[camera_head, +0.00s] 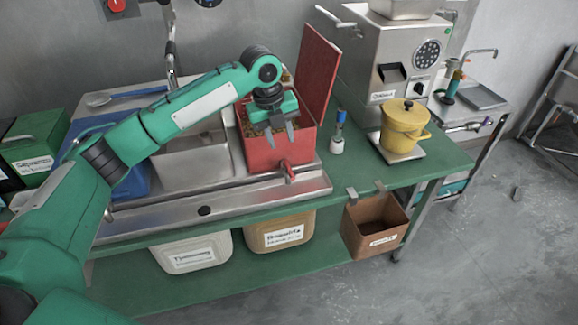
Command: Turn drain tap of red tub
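The red tub (262,158) stands on the metal sink unit, filled with brownish matter that looks like beans. Its red lid (318,72) stands upright behind it to the right. The small red drain tap (289,172) sticks out of the tub's front wall near the bottom. My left gripper (281,142) points down at the tub's front, above the tap and apart from it. Its two fingers are spread with nothing seen between them. My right gripper is not in view.
A metal sink (195,160) and blue tray (135,185) lie left of the tub. A brush in a white holder (337,146), a yellow pot (404,128) and a steel grinder (395,65) stand right. A brown bin (375,228) hangs at the table's front edge.

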